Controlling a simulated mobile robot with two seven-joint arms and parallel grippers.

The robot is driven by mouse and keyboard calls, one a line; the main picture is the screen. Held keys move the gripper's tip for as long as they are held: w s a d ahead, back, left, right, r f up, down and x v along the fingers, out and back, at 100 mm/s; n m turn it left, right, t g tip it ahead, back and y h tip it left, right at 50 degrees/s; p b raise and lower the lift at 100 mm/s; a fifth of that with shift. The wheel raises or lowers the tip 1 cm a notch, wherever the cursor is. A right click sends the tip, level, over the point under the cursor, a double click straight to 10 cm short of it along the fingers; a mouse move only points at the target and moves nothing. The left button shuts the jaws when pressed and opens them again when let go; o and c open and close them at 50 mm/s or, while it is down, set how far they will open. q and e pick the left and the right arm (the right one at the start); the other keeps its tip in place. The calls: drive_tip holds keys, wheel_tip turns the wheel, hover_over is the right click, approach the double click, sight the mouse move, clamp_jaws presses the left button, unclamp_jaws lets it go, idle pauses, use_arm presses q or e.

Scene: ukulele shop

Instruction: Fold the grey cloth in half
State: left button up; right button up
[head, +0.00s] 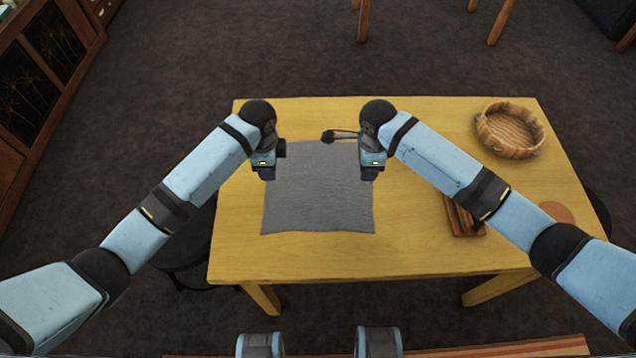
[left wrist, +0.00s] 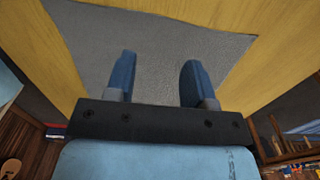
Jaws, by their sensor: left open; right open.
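The grey cloth (head: 318,198) lies flat and spread out on the yellow table, roughly square. My left gripper (head: 267,174) is over the cloth's left edge toward its far half. My right gripper (head: 369,175) is over the cloth's right edge at about the same depth. The right one hides part of that edge. In the left wrist view the left gripper's two blue fingers (left wrist: 155,85) stand apart with nothing between them, and the cloth (left wrist: 150,45) shows beyond them. Both grippers are empty; I cannot tell whether the fingertips touch the cloth.
The yellow table (head: 420,250) carries a round wooden basket (head: 510,130) at its far right. A brown wooden object (head: 464,218) and a round tan disc (head: 556,213) lie at the right, partly behind my right arm. The table's front strip is clear.

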sight(272, 184)
use_arm(q)
drive_tip(key=shift+f, duration=3.2)
use_arm(e)
drive_tip(key=shift+f, duration=3.15)
use_arm(q)
drive_tip(key=shift+f, duration=0.2)
use_arm(e)
drive_tip(key=shift+f, duration=0.25)
use_arm(q)
drive_tip(key=shift+r, duration=0.1)
drive_tip(key=shift+c, duration=0.7)
use_arm(e)
drive_tip(key=shift+r, duration=0.1)
drive_tip(key=shift+c, duration=0.7)
use_arm(q)
clamp_jaws()
use_arm(e)
clamp_jaws()
